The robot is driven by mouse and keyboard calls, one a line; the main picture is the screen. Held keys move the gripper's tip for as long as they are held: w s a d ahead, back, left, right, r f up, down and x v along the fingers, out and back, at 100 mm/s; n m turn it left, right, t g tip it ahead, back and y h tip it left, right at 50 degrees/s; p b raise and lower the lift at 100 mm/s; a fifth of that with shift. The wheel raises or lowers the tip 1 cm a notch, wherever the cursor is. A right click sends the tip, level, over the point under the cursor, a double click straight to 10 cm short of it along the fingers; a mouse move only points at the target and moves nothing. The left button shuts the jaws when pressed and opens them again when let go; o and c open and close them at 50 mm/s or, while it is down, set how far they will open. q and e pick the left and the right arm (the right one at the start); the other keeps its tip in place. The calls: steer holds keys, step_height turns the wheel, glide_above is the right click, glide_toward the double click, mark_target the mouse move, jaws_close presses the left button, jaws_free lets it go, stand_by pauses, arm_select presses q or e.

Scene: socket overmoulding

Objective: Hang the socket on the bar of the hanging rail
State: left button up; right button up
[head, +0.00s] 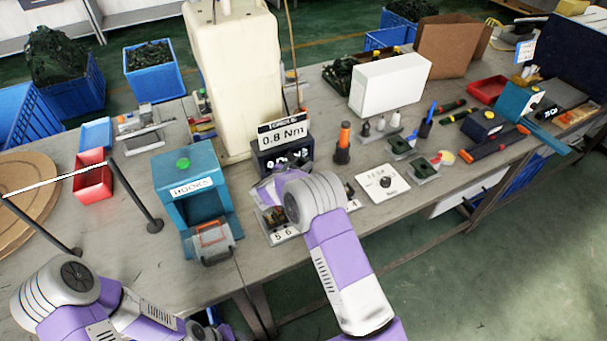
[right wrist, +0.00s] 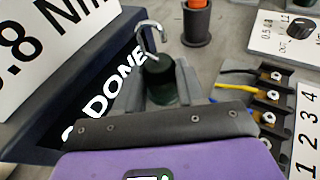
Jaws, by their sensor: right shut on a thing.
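The hanging rail's pale bar (head: 60,180) runs between dark posts at the left of the table in the head view. In the right wrist view the socket (right wrist: 158,82) is a dark green cylinder with a metal hook (right wrist: 150,35) curving up from its top. My right gripper (right wrist: 165,92) is shut on the socket, its fingers on either side, in front of the torque display. In the head view my own wrist hides the socket. I cannot tell whether it touches anything below. My left arm is at the lower left; its fingers do not show.
A teal hooks box (head: 188,180) stands between the rail and my right gripper. A torque display (head: 283,150) is just behind that gripper. A red bin (head: 92,182) sits behind the rail. A terminal block with wires (right wrist: 268,95) lies right of the socket.

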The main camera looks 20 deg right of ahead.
steer(key=shift+f+b, duration=0.35)
steer(key=shift+f, duration=1.35)
steer(key=shift+f, duration=0.15)
steer(key=o, duration=1.1)
steer(key=shift+o, duration=0.2)
